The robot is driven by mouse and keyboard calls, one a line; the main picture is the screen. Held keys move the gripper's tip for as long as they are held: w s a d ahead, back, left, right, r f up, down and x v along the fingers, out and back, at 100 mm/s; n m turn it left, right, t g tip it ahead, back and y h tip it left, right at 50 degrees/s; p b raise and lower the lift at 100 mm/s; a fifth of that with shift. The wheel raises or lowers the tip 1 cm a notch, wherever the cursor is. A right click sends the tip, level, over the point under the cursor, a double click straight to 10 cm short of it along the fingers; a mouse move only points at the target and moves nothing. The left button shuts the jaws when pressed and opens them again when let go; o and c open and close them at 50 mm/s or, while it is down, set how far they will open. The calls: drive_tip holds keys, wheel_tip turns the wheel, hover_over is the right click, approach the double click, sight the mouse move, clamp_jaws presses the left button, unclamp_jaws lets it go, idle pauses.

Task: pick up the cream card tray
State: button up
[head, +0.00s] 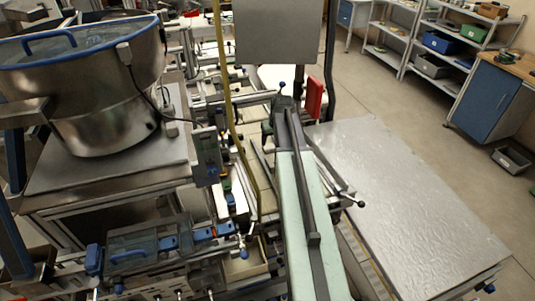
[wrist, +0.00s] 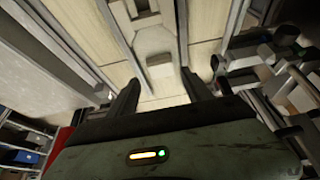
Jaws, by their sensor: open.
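In the wrist view my gripper (wrist: 162,77) is open, its two dark fingers apart with nothing clearly held between them. Ahead of and between the fingers lie cream, flat panels (wrist: 205,22) divided by grey rails, with a beige-grey stepped piece (wrist: 152,40) in the middle. I cannot tell which of these cream surfaces belongs to the card tray. In the head view my pale green arm reaches forward over the machine, and my gripper (head: 281,105) is at its far end. A cream surface (head: 257,111) shows beside it; the arm hides part of that area.
A large steel bowl (head: 105,85) stands on the left. A grey panel (head: 277,32) rises beyond the gripper, with a red part (head: 314,98) near it. A bare grey tabletop (head: 400,200) lies to the right. Shelves (head: 420,40) and open floor are farther back.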

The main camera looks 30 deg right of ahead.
sight(270, 148)
drive_tip(key=b+x, duration=0.2)
drive_tip(key=x, duration=0.1)
drive_tip(key=shift+s+d+b, duration=0.1)
drive_tip(key=shift+d+b, duration=0.1)
drive_tip(key=shift+b, duration=0.15)
drive_tip(key=b+x, duration=0.4)
drive_tip(key=x, duration=0.1)
drive_tip(key=shift+w+a+b, duration=0.1)
drive_tip(key=shift+w+b, duration=0.15)
drive_tip(key=shift+b, duration=0.05)
drive_tip(key=shift+r, duration=0.25)
drive_tip(key=shift+s, duration=0.1)
clamp_jaws()
wheel_tip(270, 148, up, 10)
drive_tip(key=p, duration=1)
